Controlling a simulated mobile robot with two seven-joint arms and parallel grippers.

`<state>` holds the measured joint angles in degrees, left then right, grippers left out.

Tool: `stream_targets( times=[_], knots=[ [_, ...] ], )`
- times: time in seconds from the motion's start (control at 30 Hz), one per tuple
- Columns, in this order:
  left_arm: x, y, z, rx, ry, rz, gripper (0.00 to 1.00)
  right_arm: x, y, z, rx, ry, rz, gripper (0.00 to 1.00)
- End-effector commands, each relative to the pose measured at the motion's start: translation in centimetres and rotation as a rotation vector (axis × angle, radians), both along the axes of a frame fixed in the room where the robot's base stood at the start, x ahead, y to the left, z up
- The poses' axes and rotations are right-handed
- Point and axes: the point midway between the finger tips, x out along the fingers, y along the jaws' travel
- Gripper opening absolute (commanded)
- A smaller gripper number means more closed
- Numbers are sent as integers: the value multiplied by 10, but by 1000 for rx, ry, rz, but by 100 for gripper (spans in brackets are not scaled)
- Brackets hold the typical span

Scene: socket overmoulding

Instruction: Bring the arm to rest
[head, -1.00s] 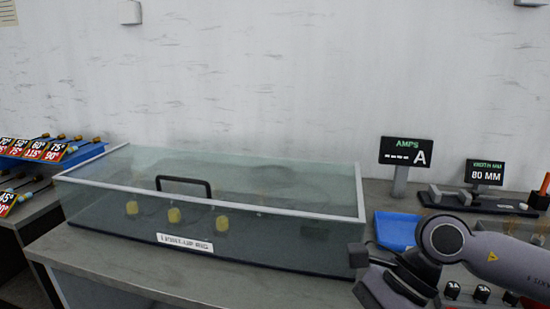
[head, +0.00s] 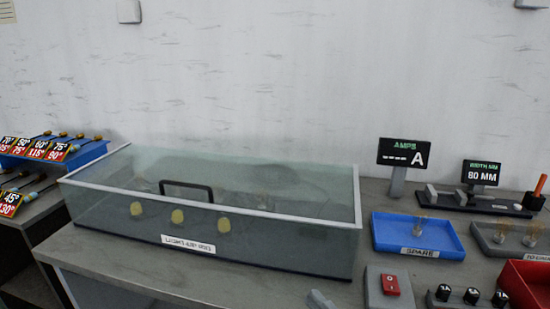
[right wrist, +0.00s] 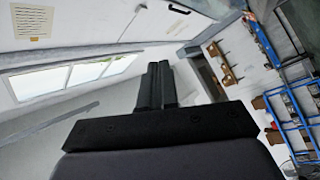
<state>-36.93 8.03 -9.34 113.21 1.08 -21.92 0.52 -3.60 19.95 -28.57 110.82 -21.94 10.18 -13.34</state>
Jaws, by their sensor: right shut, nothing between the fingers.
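My right gripper (right wrist: 158,68) shows in the right wrist view, its two dark fingers side by side, shut and empty. The fingers point away from the camera, with pale wall and floor around them and no work object near the tips. In the head view only a small grey piece shows at the bottom edge, in front of the glass box; I cannot tell which part it is. My left gripper is in neither view.
In the head view a closed glass box (head: 205,248) with a black handle stands on the grey bench. To its right are a blue tray (head: 385,236), a grey pad with a red switch (head: 390,284), a red tray (head: 520,285) and the AMPS display (head: 404,153). A blue rack (head: 90,152) is far left.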

Motion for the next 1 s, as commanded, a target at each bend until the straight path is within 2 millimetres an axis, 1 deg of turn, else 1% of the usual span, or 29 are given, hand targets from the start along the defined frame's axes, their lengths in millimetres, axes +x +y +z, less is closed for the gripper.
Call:
stream_targets(
  times=[0.03, 0.07, 0.1, 0.17, 0.2, 0.27, 0.3, 0.4, 0.43, 0.53, 0.63, 1.0],
  knots=[
    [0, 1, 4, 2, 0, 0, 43, -2, -15, -22, 58, 139, -61, 0],
    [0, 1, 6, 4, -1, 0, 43, -4, -24, -36, 90, 216, -96, 0],
    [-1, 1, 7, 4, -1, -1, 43, -7, -35, -55, 132, 321, -145, 0],
    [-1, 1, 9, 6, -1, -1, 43, -17, -54, -85, 196, 476, -219, 0],
    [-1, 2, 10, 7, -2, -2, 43, -27, -65, -105, 236, 575, -268, 0],
    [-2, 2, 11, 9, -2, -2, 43, -44, -81, -134, 293, 719, -339, 0],
    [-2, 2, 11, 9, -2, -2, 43, -57, -91, -152, 329, 806, -384, 0],
    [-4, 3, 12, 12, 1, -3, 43, -90, -110, -187, 401, 986, -482, 0],
    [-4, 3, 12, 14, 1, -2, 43, -99, -114, -195, 420, 1030, -504, 0],
    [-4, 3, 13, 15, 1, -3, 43, -122, -124, -214, 460, 1130, -562, 0],
    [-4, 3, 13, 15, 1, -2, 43, -133, -128, -222, 481, 1176, -590, 0],
    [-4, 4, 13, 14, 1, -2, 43, -134, -129, -224, 481, 1181, -592, 0]
  ],
)
